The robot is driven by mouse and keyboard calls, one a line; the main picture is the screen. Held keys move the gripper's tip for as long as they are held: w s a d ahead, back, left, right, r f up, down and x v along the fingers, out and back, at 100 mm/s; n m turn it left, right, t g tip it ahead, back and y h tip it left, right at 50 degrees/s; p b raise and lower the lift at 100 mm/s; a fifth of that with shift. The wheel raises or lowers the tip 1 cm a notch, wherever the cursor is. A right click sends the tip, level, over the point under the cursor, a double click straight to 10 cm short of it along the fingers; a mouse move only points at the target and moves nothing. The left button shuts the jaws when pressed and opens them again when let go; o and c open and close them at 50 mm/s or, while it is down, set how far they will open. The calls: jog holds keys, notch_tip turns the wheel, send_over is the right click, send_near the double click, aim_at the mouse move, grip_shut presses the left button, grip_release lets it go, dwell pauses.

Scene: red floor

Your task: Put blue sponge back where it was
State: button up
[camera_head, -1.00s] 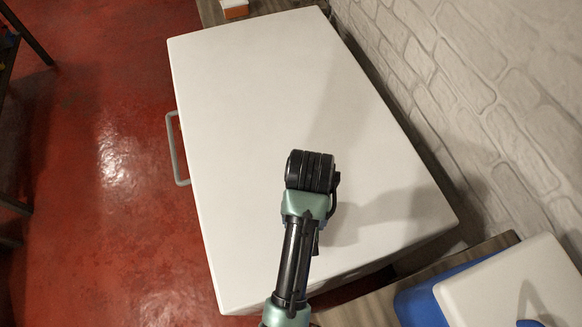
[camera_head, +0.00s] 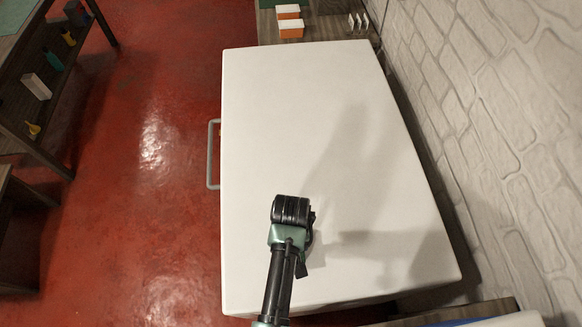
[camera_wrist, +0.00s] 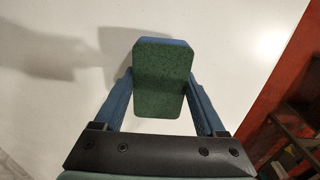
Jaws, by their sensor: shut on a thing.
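The blue sponge (camera_wrist: 160,78) is held upright between the two blue fingers of my gripper (camera_wrist: 161,88) in the wrist view. Its green scouring face is toward the camera and a blue edge shows along the top. My gripper is shut on it, above a broad white top (camera_head: 320,120). In the head view my arm's end is over the lower middle of this white top; the fingers and sponge are hidden there.
A grey handle (camera_head: 213,155) sticks out from the white top's left side. A wooden counter (camera_head: 325,25) beyond holds orange-and-white boxes (camera_head: 291,29) and a small white rack (camera_head: 357,21). A brick wall (camera_head: 510,130) stands right. Red floor lies left, with a dark shelf (camera_head: 50,105) holding small items.

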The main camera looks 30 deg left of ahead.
jog(key=shift+f, duration=0.55)
jog(key=shift+f, duration=0.2)
jog(key=o, duration=1.3)
jog(key=shift+c, duration=0.2)
jog(key=shift+r, duration=0.15)
notch_tip(320, 180, up, 12)
jog(key=shift+w+r, duration=0.15)
